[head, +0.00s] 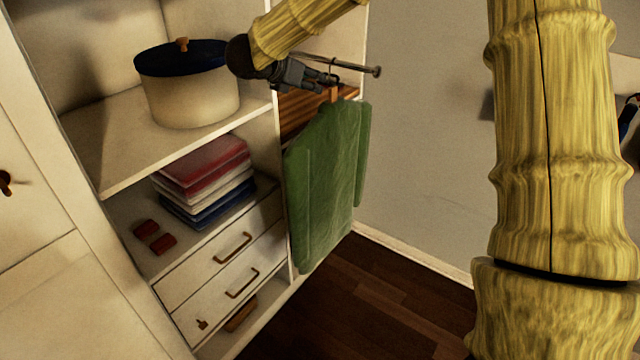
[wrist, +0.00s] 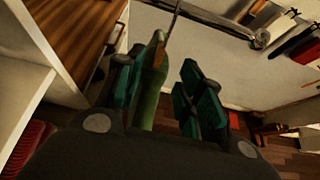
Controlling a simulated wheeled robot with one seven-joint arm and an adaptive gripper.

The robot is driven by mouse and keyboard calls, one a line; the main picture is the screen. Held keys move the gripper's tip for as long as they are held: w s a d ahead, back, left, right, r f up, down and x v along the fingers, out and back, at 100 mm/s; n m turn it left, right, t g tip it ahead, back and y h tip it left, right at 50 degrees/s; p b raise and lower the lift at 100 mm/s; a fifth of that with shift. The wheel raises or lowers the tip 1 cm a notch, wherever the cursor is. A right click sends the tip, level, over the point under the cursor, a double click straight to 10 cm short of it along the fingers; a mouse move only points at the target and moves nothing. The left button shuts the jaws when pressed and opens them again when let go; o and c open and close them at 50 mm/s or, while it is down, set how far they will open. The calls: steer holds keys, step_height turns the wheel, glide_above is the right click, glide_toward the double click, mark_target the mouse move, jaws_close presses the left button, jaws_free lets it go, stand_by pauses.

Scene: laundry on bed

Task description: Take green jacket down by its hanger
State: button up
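The green jacket (head: 328,180) hangs on a brown wooden hanger (head: 334,94) from a short metal rod (head: 352,67) on the side of the wardrobe. The hanger's thin hook (head: 332,68) goes up to the rod. My gripper (head: 322,82) is at the top of the jacket, near the hanger's neck, just below the rod. In the wrist view my gripper (wrist: 163,85) has its dark green finger pads apart. The jacket (wrist: 150,85) and the hanger's neck (wrist: 160,52) show between them, closer to the left finger. Whether a finger touches the hanger cannot be told.
Drawers (head: 225,255) are below. A plain wall (head: 425,130) is right of the jacket, with dark wood floor (head: 375,300) below.

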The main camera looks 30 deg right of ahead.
mark_target(331, 88)
steer(key=p+x, duration=0.1)
steer(key=x, duration=0.1)
steer(key=p+x, duration=0.1)
steer(key=x, duration=0.1)
steer(key=shift+w+d+f, duration=0.15)
steer(key=shift+w+d, duration=0.05)
steer(key=shift+w, duration=0.25)
steer(key=shift+d+f, duration=0.1)
steer(key=shift+d, duration=0.15)
steer(key=shift+s+d+p, duration=0.15)
steer(key=shift+d+p, duration=0.15)
steer(key=shift+p, duration=0.05)
steer(key=shift+d+f+p, duration=0.1)
steer(key=shift+d+p, duration=0.2)
steer(key=p+x, duration=0.1)
steer(key=x, duration=0.3)
steer(key=shift+f+p, duration=0.1)
steer(key=shift+p, duration=0.25)
jaws_close()
